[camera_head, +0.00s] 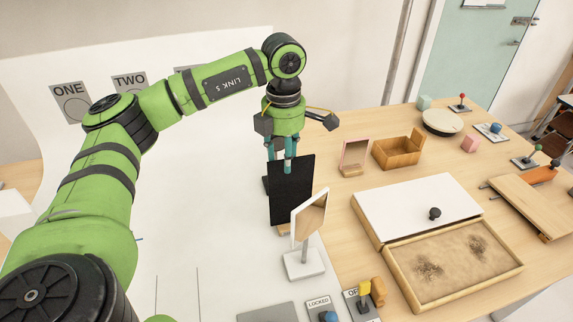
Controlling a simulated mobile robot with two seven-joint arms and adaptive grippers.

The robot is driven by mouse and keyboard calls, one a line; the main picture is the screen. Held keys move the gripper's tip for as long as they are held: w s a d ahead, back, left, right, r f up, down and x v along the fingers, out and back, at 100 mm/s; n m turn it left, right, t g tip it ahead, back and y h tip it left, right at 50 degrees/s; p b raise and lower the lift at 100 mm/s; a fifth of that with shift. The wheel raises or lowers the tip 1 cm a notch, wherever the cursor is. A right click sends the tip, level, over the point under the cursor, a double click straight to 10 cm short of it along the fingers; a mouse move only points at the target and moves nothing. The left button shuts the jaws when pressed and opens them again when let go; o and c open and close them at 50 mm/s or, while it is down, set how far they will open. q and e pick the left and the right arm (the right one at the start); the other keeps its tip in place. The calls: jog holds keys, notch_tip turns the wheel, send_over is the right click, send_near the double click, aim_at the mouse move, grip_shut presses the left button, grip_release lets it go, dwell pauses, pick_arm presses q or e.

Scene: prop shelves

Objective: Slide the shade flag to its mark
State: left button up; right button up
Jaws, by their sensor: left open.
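The shade flag looks to be the upright black panel (292,200), standing at the right edge of the white sweep. My left gripper (284,164) points down at the flag's upper left part, its teal fingers open. One finger shows in front of the black face near the top; whether the fingers touch the flag I cannot tell. The flag's foot is partly hidden behind a small framed panel on a white stand (305,262). Thin dark lines (197,283) show on the white surface to the left; I cannot tell whether one is the mark. My right gripper is out of view.
The framed panel stands close in front of the flag. To the right are a sand tray (395,266) with a white lid (420,200), an open wooden box (398,152) and a pink-framed piece (354,157). Switches (362,300) sit at the front. The white surface left of the flag is mostly clear.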

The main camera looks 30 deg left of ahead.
aim_at(286, 179)
pick_arm(q)
jog(key=shift+w+f, duration=0.15)
jog(key=shift+f, duration=0.35)
jog(key=f, duration=0.2)
jog(key=f+p, duration=0.1)
jog(key=f, duration=0.1)
jog(key=f+p, duration=0.1)
jog(key=f, duration=0.2)
jog(key=shift+w, duration=0.3)
grip_shut()
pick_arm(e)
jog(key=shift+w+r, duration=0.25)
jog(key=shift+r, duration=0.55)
